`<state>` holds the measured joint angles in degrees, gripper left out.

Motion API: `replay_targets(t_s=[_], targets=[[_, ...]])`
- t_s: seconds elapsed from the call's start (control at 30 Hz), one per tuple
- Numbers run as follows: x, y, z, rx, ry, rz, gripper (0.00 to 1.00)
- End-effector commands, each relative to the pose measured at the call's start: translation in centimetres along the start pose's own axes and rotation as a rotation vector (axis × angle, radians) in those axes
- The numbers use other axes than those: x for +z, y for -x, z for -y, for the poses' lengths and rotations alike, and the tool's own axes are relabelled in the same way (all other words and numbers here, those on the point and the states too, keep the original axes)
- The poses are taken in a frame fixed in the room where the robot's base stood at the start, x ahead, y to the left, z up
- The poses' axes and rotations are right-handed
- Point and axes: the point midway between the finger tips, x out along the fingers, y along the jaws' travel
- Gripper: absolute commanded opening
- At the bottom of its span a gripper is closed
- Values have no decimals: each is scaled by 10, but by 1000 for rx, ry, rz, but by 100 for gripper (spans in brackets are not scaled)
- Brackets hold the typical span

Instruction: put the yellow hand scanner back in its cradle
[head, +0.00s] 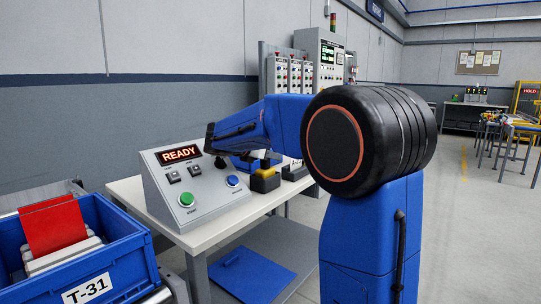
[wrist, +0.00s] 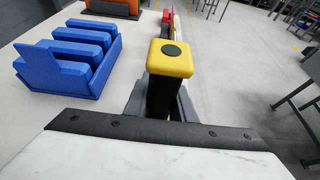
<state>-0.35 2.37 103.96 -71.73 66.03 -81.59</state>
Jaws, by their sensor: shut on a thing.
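The yellow hand scanner (wrist: 171,60) shows in the wrist view as a yellow block with a dark round spot on top and a black part below. In the head view a yellow-and-black block (head: 265,181), which looks like it, is at the front edge of the white table, below my arm. My gripper (wrist: 160,108) is shut on the scanner, with grey parts on both sides of it that look like my fingers. The scanner's lower end is hidden. I cannot pick out the cradle for certain in either view.
A blue slotted rack (wrist: 75,55) stands left of the scanner in the wrist view. A sloped control box (head: 190,185) with a READY display takes the table's left part. A blue T-31 bin (head: 120,262) is at lower left. Open floor (head: 455,210) lies right.

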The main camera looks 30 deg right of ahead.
Motion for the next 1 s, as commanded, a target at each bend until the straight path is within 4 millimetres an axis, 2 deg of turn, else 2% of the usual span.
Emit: replay_targets(t_s=[0.37, 0.4, 0.47, 0.67, 0.73, 0.77, 1.0], targets=[[0, 0, 0, 0, -1, 0, 0], [0, 0, 0, 0, -1, 0, 33], [0, 0, 0, 0, -1, 0, 45], [0, 0, 0, 0, -1, 0, 45], [0, 0, 0, 0, 0, 0, 59], [0, 0, 0, 0, 0, 0, 61], [0, 0, 0, 0, 0, 0, 61]])
